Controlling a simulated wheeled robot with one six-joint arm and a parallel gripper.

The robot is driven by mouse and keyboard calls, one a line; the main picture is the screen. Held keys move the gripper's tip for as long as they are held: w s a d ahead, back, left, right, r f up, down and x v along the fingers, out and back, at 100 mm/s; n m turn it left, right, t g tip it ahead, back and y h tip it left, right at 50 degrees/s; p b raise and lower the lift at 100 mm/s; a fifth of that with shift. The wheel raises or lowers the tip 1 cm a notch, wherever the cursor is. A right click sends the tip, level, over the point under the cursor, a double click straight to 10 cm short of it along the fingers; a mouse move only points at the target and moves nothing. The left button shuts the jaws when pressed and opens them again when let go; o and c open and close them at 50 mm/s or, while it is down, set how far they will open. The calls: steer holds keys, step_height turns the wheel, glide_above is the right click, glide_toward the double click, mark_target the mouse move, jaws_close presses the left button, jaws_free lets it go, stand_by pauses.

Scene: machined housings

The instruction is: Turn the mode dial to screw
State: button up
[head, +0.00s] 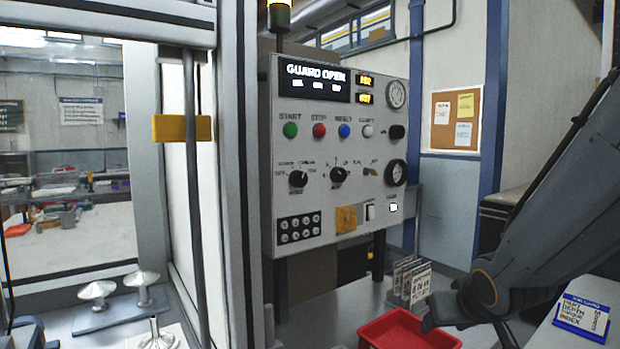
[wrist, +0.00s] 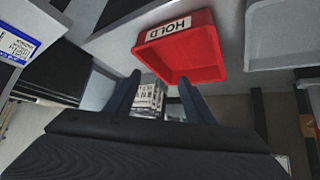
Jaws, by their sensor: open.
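The control panel (head: 340,150) stands upright in the middle of the head view. Two black rotary dials sit in its middle row, the left dial (head: 298,178) and the centre dial (head: 338,174). The small lettering around them is too blurred to read surely, so I cannot tell which is the mode dial or where it points. My gripper (wrist: 159,77) is open and empty in the wrist view, its two dark fingers apart. My arm is at the right of the head view, well away from the dials.
A red bin (head: 405,332) stands below the panel; its HOLD label shows in the wrist view (wrist: 170,30). A rack of cards (head: 410,280) stands behind it. A framed guard door (head: 190,130) is left of the panel. The space before the panel's face looks clear.

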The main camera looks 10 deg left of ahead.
steer(key=w+a+r+n+t+y, duration=0.25)
steer(key=w+a+r+y, duration=0.2)
steer(key=a+r, duration=0.6)
steer(key=n+y+p, duration=0.2)
steer(key=n+y, duration=0.3)
steer(key=y, duration=0.3)
glide_toward(302, 180)
steer(key=shift+t, duration=0.45)
steer(key=x, duration=0.2)
steer(key=p+x, duration=0.1)
steer(key=x, duration=0.5)
steer(key=shift+s+a+f+p, duration=0.15)
steer(key=shift+a+f+p, duration=0.1)
steer(key=shift+f+p, duration=0.05)
steer(key=c, duration=1)
